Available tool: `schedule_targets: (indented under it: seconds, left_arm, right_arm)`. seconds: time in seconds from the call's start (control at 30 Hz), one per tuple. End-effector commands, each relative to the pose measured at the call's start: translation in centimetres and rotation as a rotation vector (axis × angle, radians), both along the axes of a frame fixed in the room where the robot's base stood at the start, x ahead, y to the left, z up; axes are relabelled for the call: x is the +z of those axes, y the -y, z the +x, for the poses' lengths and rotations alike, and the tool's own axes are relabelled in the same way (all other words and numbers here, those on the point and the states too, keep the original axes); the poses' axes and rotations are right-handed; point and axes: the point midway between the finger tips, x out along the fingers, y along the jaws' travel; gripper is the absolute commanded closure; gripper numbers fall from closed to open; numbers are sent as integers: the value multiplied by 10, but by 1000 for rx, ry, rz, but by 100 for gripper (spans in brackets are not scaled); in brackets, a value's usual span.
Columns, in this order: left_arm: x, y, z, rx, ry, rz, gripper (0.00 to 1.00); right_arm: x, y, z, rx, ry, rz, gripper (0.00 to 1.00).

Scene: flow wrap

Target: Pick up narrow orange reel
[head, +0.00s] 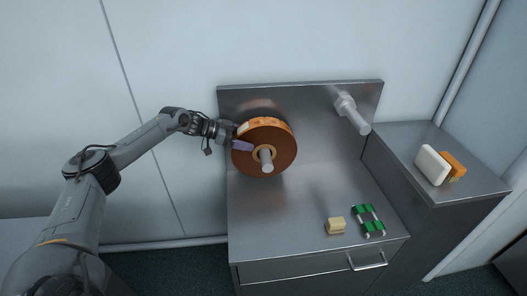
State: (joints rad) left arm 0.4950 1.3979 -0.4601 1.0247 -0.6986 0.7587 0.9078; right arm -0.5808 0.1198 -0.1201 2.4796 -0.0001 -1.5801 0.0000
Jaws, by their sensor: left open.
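A round orange-brown reel (279,154) sits on the left spindle (266,161) of the upright metal back panel. Its flat face is turned to the front, and its brighter orange rim shows along the top. My left gripper (241,138) is at the reel's upper left edge, with its jaws open. One purple-grey finger overlaps the front of the reel. The other finger is mostly hidden, so I cannot tell whether either touches. My right gripper is not in view.
A bare spindle (355,117) sticks out of the panel at right. A tan block (336,226) and a green part with metal rods (368,221) lie on the metal counter (275,225). The counter's left is clear.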

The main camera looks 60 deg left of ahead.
Motion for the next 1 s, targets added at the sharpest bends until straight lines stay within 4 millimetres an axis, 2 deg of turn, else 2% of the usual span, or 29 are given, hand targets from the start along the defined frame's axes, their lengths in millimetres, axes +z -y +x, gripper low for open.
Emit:
schedule_targets:
  seconds: [0.47,0.57,1.0]
  left_arm:
    - [-2,3,5,0,0,1,6]
    - [-2,3,5,-1,-1,1,19]
    - [-2,3,5,-1,-1,1,86]
  right_arm:
    - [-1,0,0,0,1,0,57]
    - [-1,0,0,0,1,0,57]
    - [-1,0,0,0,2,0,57]
